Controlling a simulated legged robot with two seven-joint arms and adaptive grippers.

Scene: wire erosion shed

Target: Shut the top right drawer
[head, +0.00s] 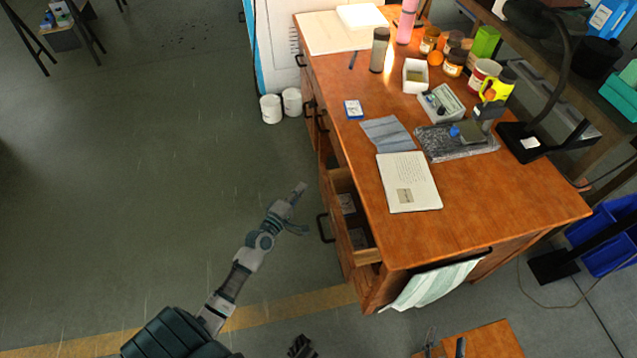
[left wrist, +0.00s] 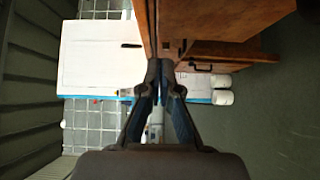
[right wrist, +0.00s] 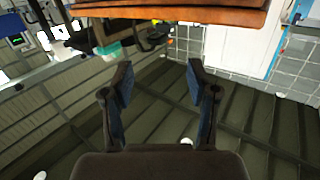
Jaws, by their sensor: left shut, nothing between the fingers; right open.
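The wooden desk (head: 450,230) has its drawer fronts on the left side. The drawer at its near end (head: 368,257) stands pulled out, with things lying inside and a dark handle (head: 324,228) on its front. My left gripper (head: 301,187) is shut and empty over the floor, left of that drawer front and apart from it. In the left wrist view its closed fingers (left wrist: 160,66) are beside the desk's drawers (left wrist: 215,55). My right gripper (right wrist: 157,75) is open and empty, with the desk edge (right wrist: 170,15) beyond it. In the head view it seems to show at the bottom edge.
A striped towel (head: 432,285) hangs at the near end. White tubs (head: 271,108) stand on the floor beyond. The floor left of the desk is clear.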

